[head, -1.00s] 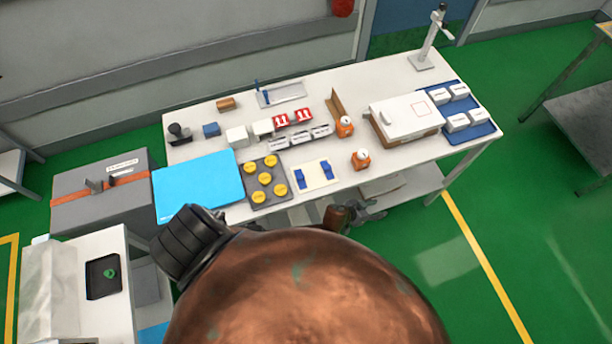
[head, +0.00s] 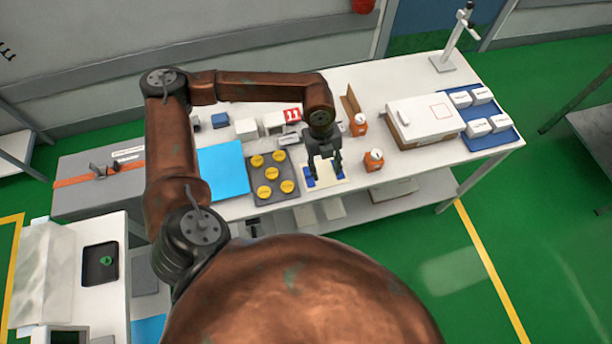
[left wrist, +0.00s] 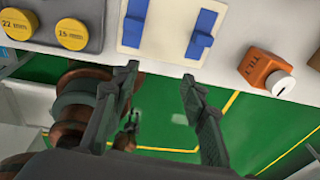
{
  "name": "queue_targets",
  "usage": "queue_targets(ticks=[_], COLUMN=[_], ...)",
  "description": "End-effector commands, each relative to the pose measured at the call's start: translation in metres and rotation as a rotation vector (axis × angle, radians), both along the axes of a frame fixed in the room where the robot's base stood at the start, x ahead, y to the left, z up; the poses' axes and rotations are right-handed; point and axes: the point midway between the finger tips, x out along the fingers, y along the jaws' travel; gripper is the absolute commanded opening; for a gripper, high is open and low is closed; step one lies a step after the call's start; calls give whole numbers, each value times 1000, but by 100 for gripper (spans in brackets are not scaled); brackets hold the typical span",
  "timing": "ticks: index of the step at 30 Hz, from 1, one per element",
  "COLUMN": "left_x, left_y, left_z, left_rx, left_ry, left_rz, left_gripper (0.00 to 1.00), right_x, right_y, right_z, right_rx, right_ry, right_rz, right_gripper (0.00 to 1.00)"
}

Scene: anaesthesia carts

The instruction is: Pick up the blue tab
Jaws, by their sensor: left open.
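Two blue tabs lie on a cream card near the table's front edge. In the head view my left gripper (head: 326,168) hangs over the card and partly hides the tabs; the left tab (head: 308,181) shows beside a finger. In the left wrist view my left gripper (left wrist: 160,73) is open and empty, its fingertips below the card in the picture.
A dark tray of yellow discs (head: 261,192) lies left of the card, with a blue mat (head: 222,170) beyond. A white box (head: 422,120) and blue tray (head: 490,139) are further right.

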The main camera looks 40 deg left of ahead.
Motion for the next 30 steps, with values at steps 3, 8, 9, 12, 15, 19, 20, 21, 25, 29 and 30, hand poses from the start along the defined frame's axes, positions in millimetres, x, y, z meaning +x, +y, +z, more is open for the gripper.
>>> queue_targets(ticks=[3,8,9,12,15,19,20,21,25,29,30], left_x=[-7,-11,-11,-10,-9,-8,-7,-6,-6,-6,-6], left_y=[38,52,52,51,51,51,51,51,51,50,51], left_z=[9,3,-2,-11,-18,-33,-38,-44,-62,-65,-65], left_rx=[121,167,167,165,164,162,163,163,162,161,161], left_ry=[-19,-21,-20,-20,-21,-20,-19,-19,-19,-21,-21], left_rz=[-17,-21,-21,-21,-21,-21,-21,-20,-20,-20,-20], left_gripper=[41,41,41,41,41,41,41,41,41,41,41], right_x=[-2,-3,-4,-5,-7,-8,-8,-8,-9,-9,-9], right_y=[1,1,1,1,1,1,1,1,1,1,1], right_z=[-5,-7,-7,-8,-8,-10,-11,-12,-14,-13,-13], right_rx=[2,1,1,1,2,2,2,2,1,1,1], right_ry=[3,4,5,7,9,10,11,11,13,12,12], right_rz=[0,0,0,0,0,0,0,0,0,0,0], right_gripper=[31,31,31,31,31,31,31,31,31,31,31])
